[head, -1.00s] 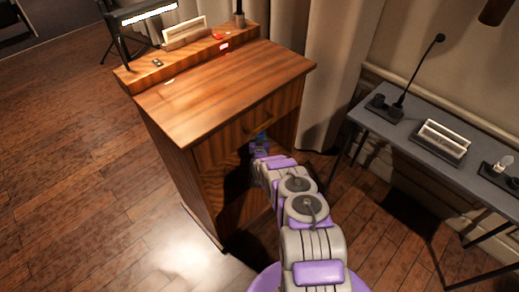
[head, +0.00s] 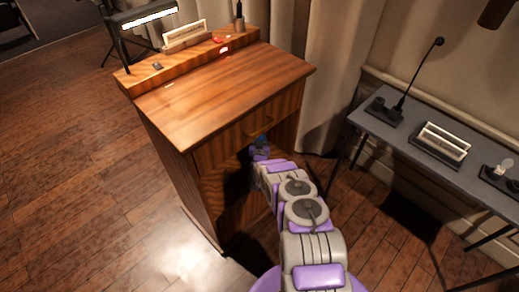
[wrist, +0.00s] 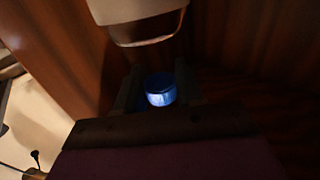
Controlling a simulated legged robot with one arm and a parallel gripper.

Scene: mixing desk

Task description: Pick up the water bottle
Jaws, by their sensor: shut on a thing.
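The water bottle shows in the wrist view as a small blue round top (wrist: 160,90), with a lighter blue lit patch on its side. It sits between the two dark fingers of my gripper (wrist: 158,94), which is shut on it. The rest of the bottle is hidden in shadow. In the head view my gripper (head: 260,152) is at the dark opening under the drawer of the wooden desk (head: 230,90). A bit of blue (head: 262,140) shows at its tip.
The desk's drawer front (head: 255,125) is just above my gripper, with wooden sides close by. A cream rounded object (wrist: 145,20) hangs near the top of the wrist view. A grey table (head: 460,165) stands at right. Open floor (head: 80,150) lies at left.

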